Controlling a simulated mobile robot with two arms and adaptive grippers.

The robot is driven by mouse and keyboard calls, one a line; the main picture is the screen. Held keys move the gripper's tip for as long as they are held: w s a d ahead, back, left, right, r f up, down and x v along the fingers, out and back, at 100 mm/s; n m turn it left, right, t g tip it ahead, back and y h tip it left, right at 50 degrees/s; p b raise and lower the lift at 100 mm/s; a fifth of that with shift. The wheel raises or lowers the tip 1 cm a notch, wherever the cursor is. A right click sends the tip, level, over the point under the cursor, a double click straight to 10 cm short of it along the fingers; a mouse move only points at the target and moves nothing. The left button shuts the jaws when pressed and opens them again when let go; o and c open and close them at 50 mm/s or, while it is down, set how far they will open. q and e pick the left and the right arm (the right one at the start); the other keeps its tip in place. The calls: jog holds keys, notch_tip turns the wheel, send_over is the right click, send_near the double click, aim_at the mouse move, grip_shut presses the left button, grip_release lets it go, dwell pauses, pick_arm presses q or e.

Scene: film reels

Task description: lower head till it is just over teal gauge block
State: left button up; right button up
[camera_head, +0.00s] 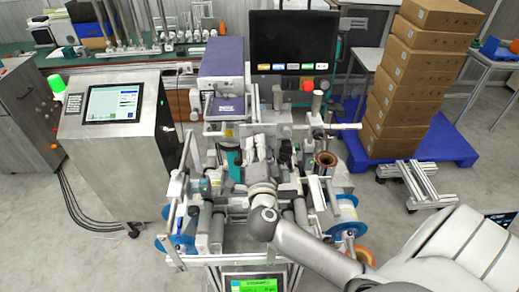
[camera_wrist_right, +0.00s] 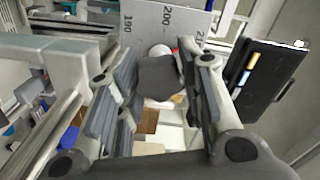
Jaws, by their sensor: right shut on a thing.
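My right gripper (camera_head: 258,150) reaches into the middle of the machine in the head view. In the right wrist view its fingers (camera_wrist_right: 160,95) are closed on a dark grey knob (camera_wrist_right: 160,78). A teal block (camera_head: 234,164) shows just left of the gripper, partly hidden by machine parts. A purple-topped unit (camera_head: 222,58) stands above and behind it; I cannot tell for sure which part is the head, nor its gap to the block. My left gripper is not in view.
A grey plate with number marks (camera_wrist_right: 165,18) stands behind the knob. A dark monitor (camera_head: 292,38) is at the back of the machine. A steel cabinet with a screen (camera_head: 113,104) stands left, stacked cartons (camera_head: 415,75) right. Rails and rollers crowd the gripper.

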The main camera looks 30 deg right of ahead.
jog(key=o, duration=1)
jog(key=shift+w+r+t, duration=0.2)
jog(key=shift+r+t, duration=0.1)
jog(key=shift+r, duration=0.75)
jog(key=shift+o, duration=0.2)
jog(key=shift+s+f, duration=0.15)
jog(key=v, duration=1.1)
jog(key=shift+s+a+f+h, duration=0.25)
jog(key=shift+h, duration=0.05)
jog(key=shift+s, duration=0.1)
